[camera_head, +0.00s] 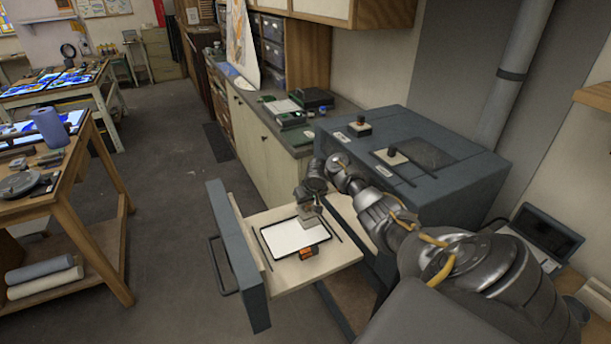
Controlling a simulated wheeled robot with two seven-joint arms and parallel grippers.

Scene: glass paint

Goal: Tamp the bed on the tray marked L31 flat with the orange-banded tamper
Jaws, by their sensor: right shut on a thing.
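A dark-rimmed tray (264,240) with a smooth-looking white bed (293,236) lies on the pale board of the pulled-out drawer. I cannot read a mark on it. My right gripper (311,207) reaches down over the tray's far right corner. It is shut on what seems to be the tamper (316,225), of which a pale grey flat part shows below the fingers. Its band is not clear, and I cannot tell whether it touches the bed. A small orange and black piece (306,253) sits at the tray's near edge. My left gripper is out of view.
The drawer's blue-grey front (236,250) with a dark handle stands to the left of the tray. The blue-grey cabinet (440,185) is to the right, with knobbed pieces and labels on top. A wooden workbench (75,190) is at left. Open floor lies between.

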